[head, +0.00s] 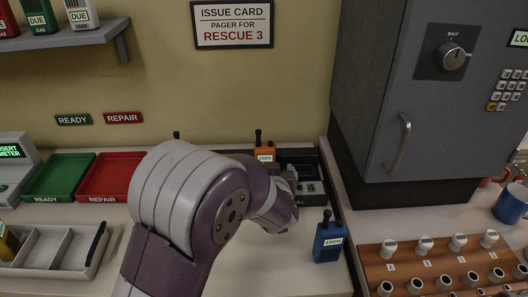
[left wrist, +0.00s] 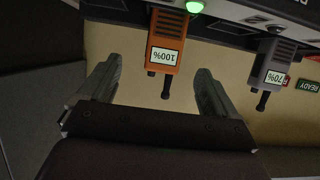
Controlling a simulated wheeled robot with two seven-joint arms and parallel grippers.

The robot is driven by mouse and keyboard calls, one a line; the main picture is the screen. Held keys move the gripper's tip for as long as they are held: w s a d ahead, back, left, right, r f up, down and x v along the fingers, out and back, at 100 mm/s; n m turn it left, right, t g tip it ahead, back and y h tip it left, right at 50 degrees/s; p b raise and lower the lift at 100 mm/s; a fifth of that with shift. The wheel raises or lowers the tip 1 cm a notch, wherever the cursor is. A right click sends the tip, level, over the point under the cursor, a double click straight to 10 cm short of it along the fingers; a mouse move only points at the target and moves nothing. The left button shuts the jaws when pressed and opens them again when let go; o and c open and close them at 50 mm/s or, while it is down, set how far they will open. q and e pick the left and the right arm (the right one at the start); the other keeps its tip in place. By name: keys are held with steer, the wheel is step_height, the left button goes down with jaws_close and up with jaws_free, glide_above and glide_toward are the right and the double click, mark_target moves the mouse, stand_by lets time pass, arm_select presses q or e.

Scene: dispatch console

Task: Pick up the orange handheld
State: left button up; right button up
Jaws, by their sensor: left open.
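The orange handheld (head: 265,151) stands upright in a dark charger rack at the back wall, its label and black aerial showing in the head view. My arm hides its lower part there. In the left wrist view the orange handheld (left wrist: 166,42) appears upside down with a 100% label, by a lit green lamp. My left gripper (left wrist: 155,75) is open, its fingers on either side of the handheld's line, with no contact visible. In the head view my left arm covers most of that gripper. My right gripper is in neither view.
A grey handheld (left wrist: 272,62) labelled 70% sits beside the orange one. A blue handheld (head: 328,240) stands on the counter in front of the rack (head: 323,176). Green (head: 58,178) and red (head: 104,176) trays lie left. A grey cabinet (head: 420,110) closes off the right.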

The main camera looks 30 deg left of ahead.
mark_target(265, 160)
arm_select(q)
steer(key=x, duration=1.1)
steer(key=shift+s+a, duration=0.1)
steer(key=shift+a, duration=0.35)
steer(key=shift+r, duration=0.1)
steer(key=c, duration=1.2)
